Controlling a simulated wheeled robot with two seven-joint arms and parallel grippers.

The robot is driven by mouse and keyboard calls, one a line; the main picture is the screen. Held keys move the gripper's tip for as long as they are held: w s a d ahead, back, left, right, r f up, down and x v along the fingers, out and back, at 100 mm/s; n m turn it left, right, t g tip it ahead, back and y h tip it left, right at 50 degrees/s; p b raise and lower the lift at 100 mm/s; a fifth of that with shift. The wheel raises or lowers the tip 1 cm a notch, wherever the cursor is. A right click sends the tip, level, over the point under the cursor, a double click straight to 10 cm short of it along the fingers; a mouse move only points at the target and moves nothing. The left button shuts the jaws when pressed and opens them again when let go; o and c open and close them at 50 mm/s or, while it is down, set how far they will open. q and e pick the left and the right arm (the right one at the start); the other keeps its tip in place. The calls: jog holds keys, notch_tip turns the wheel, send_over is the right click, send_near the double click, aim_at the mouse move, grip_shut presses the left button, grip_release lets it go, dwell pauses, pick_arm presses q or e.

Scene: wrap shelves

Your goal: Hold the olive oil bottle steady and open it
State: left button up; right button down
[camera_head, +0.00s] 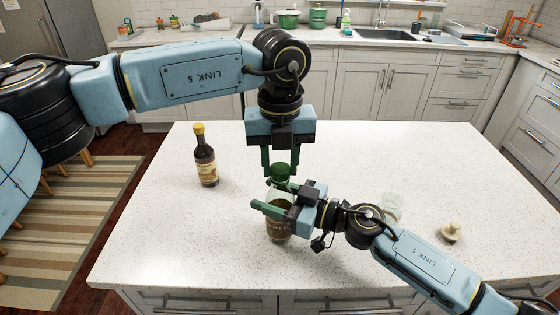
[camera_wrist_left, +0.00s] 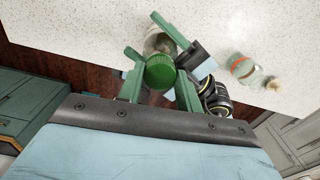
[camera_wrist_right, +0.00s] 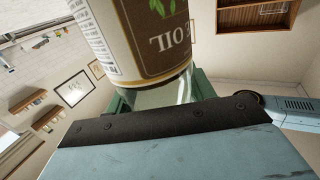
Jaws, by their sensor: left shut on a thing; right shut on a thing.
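The olive oil bottle (camera_head: 278,229) stands upright near the front middle of the white counter, its dark label low on the body. Its green cap (camera_head: 280,173) is on top and also shows in the left wrist view (camera_wrist_left: 160,73). My left gripper (camera_head: 280,167) points down from above, its fingers shut on the cap. My right gripper (camera_head: 273,201) comes in from the right, its green fingers shut around the bottle's upper body below the cap. In the right wrist view the label (camera_wrist_right: 155,35) appears upside down between the fingers. My right gripper hides part of the bottle.
A dark bottle with a yellow cap (camera_head: 205,160) stands to the left. A clear jar (camera_head: 391,206) is partly behind my right arm, with a small beige knobbed object (camera_head: 451,232) farther right. The counter's back and right are mostly bare.

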aim_at(280, 168)
pick_arm(q)
jog(key=n, duration=0.5)
jog(key=shift+n, duration=0.3)
jog(key=n, duration=0.7)
jog(key=shift+r, duration=0.2)
jog(key=shift+r, duration=1)
jog(key=shift+r, duration=2)
pick_arm(e)
jog(key=shift+c, duration=2.3)
grip_release()
